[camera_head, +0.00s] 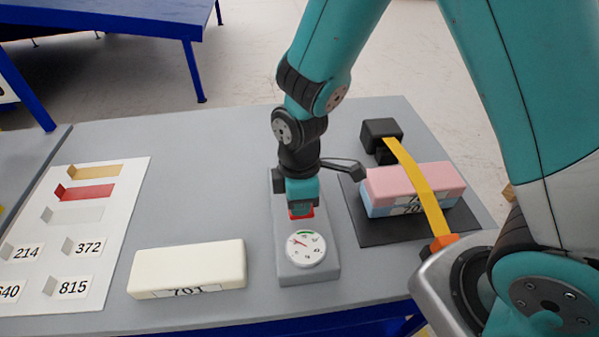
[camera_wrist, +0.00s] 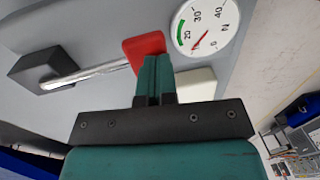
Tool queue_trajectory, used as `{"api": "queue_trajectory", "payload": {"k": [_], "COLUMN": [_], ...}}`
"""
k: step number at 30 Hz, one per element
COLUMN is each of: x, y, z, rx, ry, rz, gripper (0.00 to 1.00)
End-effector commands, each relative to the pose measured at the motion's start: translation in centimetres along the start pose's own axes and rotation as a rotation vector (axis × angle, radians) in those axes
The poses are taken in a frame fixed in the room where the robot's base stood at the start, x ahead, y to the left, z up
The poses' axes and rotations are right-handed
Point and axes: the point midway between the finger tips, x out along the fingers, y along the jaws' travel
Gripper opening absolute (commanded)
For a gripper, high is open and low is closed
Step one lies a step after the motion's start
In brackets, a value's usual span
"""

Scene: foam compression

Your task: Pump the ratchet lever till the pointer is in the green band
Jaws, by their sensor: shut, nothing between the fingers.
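The ratchet lever's red end (camera_head: 302,214) sits above the grey gauge base (camera_head: 310,279). In the wrist view its metal rod (camera_wrist: 88,75) runs from a dark block to the red end (camera_wrist: 144,46). My gripper (camera_head: 301,207) points down at the red end with its fingers together and empty. The wrist view shows the shut fingertips (camera_wrist: 155,60) right at the red end; I cannot tell whether they touch it. The round white dial (camera_head: 306,249) has a green band at its top. Its red pointer (camera_wrist: 199,43) lies outside the green band, on the low side.
Pink and blue foam blocks (camera_head: 412,183) lie stacked under a yellow strap (camera_head: 421,189) on a dark mat (camera_head: 386,236), right of the gauge. A cream block (camera_head: 188,266) lies to the left. A white panel with numbered labels (camera_head: 130,177) is farther left. The back-left tabletop is clear.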

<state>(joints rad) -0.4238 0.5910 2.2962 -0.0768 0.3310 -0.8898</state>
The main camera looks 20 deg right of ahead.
Motion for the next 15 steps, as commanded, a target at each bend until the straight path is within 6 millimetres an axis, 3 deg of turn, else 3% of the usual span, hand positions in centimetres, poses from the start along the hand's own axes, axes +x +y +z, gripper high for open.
{"api": "queue_trajectory", "payload": {"k": [1, 5, 15], "x": [0.8, 0.3, -5.2], "y": [-0.5, -0.5, -1.2], "z": [0.5, 0.6, -0.3], "rx": [0.003, 0.004, -0.005], "ry": [-0.016, -0.017, 0.001], "rz": [-0.018, -0.017, 0.003], "gripper": [0.00, 0.00, 0.00]}}
